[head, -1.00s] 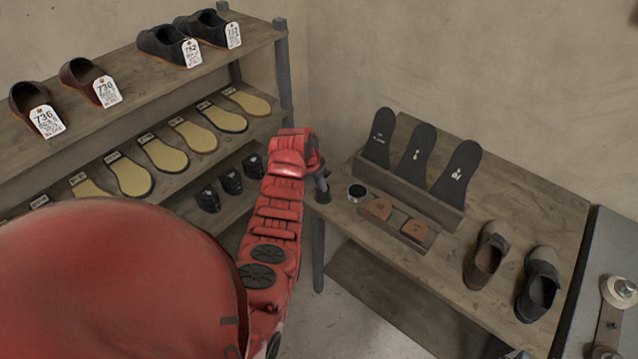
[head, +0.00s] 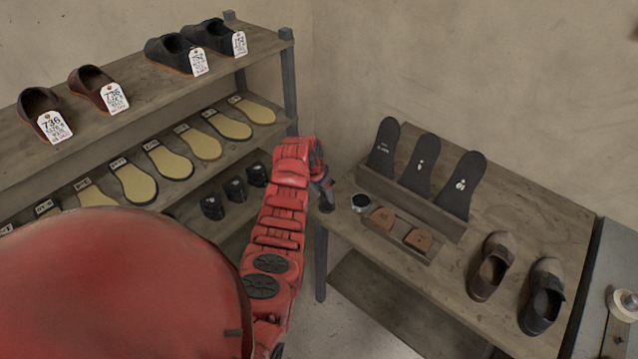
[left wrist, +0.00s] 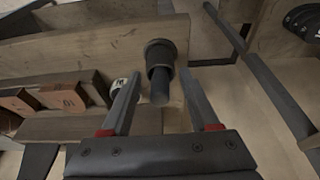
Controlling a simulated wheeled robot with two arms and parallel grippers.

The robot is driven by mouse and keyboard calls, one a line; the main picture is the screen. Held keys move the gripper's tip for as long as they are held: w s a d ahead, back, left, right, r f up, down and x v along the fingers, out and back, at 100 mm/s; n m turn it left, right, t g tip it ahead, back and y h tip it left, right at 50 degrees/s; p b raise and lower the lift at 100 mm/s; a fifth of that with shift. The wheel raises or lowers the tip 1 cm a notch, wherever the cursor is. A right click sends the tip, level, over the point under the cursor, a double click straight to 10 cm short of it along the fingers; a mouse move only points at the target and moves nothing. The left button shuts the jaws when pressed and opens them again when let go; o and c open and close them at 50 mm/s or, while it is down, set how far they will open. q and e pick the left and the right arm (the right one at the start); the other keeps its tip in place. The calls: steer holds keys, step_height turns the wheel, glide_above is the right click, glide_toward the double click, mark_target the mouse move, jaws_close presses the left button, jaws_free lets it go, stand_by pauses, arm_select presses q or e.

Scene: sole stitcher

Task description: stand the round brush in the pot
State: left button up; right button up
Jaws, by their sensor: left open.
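A dark round brush (left wrist: 160,72) stands near the corner of the wooden table, its narrow handle end pointing toward the left wrist camera. In the head view only its dark lower part (head: 327,207) shows below my left gripper (head: 322,188). In the left wrist view my left gripper (left wrist: 160,108) is open, with one finger on each side of the handle and gaps visible. A small round pot (head: 360,202) with a pale rim and dark top is just right of the brush in the head view. In the left wrist view it is partly hidden behind the left finger. My right gripper is out of view.
A wooden rack with leather pieces (head: 418,240) and upright black insoles (head: 420,162) stands beside the pot. A shelf unit (head: 265,50) with shoes and soles stands at left.

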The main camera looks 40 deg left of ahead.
arm_select(q)
steer(key=p+v, duration=0.1)
steer(key=v, duration=1.6)
steer(key=shift+r, duration=0.1)
steer(key=shift+r, duration=0.1)
step_height(320, 180, up, 9)
steer(key=p, duration=0.9)
steer(key=shift+f, duration=0.2)
